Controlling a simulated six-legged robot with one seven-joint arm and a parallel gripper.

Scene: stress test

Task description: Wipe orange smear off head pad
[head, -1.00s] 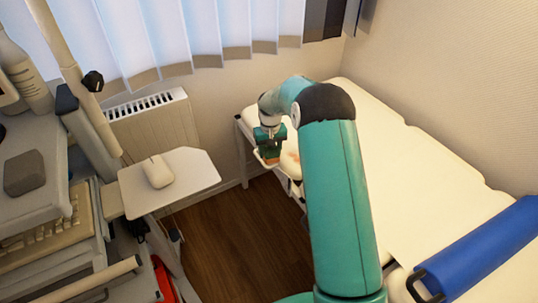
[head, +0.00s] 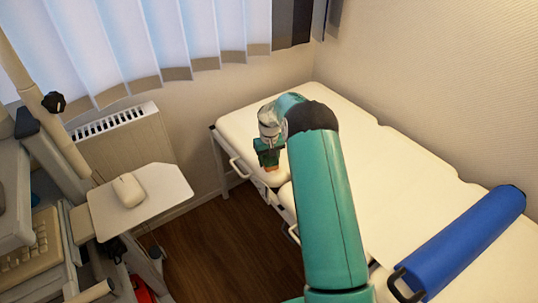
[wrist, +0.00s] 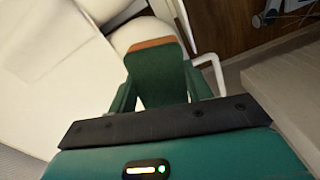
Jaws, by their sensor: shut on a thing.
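The cream head pad (head: 240,122) is the far end section of the couch, by the window wall. My gripper (head: 268,152) is at the pad's front side, close to the gap before the longer section. It is shut on a dark green block with an orange-brown end (head: 271,169), which points down. In the wrist view the block (wrist: 158,78) sits between my fingers, its orange-brown edge (wrist: 152,43) against the cream pad (wrist: 140,30). Whether it touches the pad I cannot tell. No orange smear is visible now; my arm and gripper hide part of the pad.
A blue roll (head: 465,240) lies on the near part of the couch. A white rail (head: 238,168) runs at the pad's side. A cart with a white tray (head: 150,195) and a mouse (head: 128,190) stands left. Wooden floor (head: 225,235) lies between.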

